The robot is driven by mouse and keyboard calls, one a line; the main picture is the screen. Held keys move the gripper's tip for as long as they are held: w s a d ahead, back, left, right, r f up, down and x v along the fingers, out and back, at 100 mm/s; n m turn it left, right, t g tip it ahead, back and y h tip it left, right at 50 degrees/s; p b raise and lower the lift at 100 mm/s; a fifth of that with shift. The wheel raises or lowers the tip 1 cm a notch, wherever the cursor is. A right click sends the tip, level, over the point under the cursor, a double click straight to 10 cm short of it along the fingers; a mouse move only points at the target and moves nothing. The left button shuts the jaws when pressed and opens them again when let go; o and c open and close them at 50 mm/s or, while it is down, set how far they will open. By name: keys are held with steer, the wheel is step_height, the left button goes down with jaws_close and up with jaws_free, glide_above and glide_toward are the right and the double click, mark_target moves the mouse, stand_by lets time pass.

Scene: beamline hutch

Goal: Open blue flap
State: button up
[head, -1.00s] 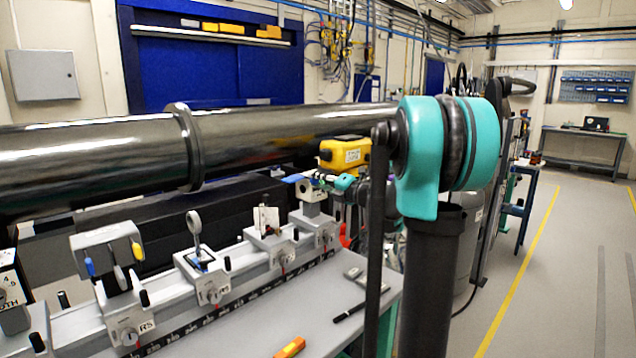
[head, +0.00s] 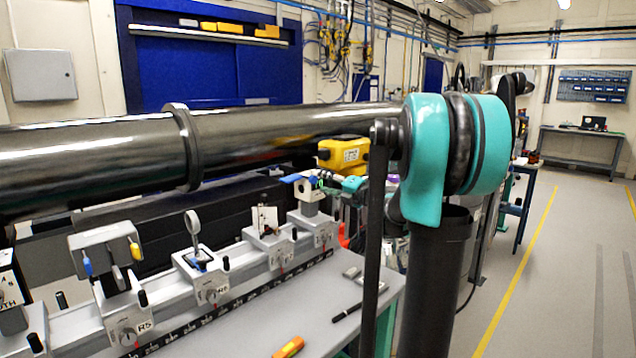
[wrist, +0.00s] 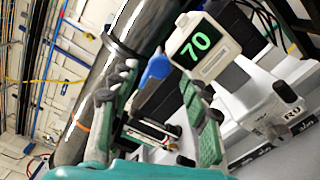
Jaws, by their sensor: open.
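The blue flap (wrist: 157,70) shows between my fingers in the wrist view, as a rounded blue tab. In the head view the blue flap (head: 291,178) is a small blue piece on top of the grey holder (head: 311,194) at the far end of the rail. My gripper (wrist: 160,82) is open, with one green-padded finger on each side of the flap in the picture. I cannot tell whether either finger touches it. In the head view my gripper (head: 346,183) is small, just right of the holder and partly hidden by my arm.
A white unit with a green "70" display (wrist: 203,48) is close to my right finger. A dark beam pipe (head: 280,125) runs behind the rail. A yellow box (head: 343,153) is above my gripper. Several holders line the rail; a marker (head: 347,312) lies on the bench.

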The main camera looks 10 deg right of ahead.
steer(key=v, duration=0.8)
steer(key=shift+s, duration=0.15)
steer(key=shift+d, duration=0.1)
